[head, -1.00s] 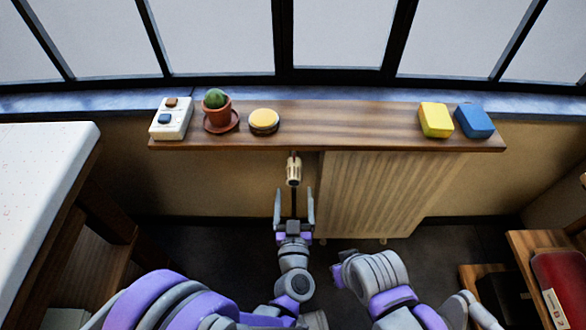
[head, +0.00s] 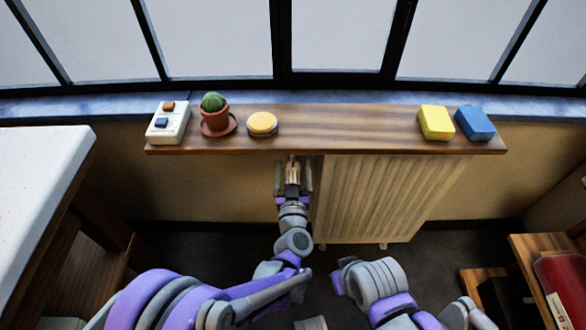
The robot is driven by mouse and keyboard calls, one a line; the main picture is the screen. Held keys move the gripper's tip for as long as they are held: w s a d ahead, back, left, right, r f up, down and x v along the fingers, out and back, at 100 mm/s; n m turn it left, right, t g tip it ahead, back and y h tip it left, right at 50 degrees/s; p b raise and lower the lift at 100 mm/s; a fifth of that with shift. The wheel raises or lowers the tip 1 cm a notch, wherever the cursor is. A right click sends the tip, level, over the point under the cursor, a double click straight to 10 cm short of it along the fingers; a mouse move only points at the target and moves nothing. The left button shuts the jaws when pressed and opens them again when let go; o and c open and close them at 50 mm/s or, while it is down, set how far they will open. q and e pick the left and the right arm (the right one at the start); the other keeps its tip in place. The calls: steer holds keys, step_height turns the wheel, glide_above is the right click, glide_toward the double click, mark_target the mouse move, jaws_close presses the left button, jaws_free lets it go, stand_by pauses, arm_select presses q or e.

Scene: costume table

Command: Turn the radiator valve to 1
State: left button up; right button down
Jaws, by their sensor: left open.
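The radiator valve (head: 293,171) is a small cream knob at the left end of the radiator (head: 385,195), below the wooden shelf. The number markings on it are too small to read. My left gripper (head: 293,180) is open, with one finger on each side of the valve. I cannot tell whether the fingers touch it. The lower part of the valve is hidden by the gripper. My right arm is folded low in front of the radiator, and its fingers do not show.
The wooden shelf (head: 340,142) overhangs the valve. It holds a white switch box (head: 168,124), a potted cactus (head: 214,116), a round yellow-topped tin (head: 262,124), a yellow block (head: 436,122) and a blue block (head: 474,123). A white-topped table (head: 40,170) stands left.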

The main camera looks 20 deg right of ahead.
arm_select(q)
jaws_close()
steer(key=shift+n, duration=0.3)
steer(key=n, duration=1.1)
stand_by(0.4)
stand_by(0.3)
jaws_free()
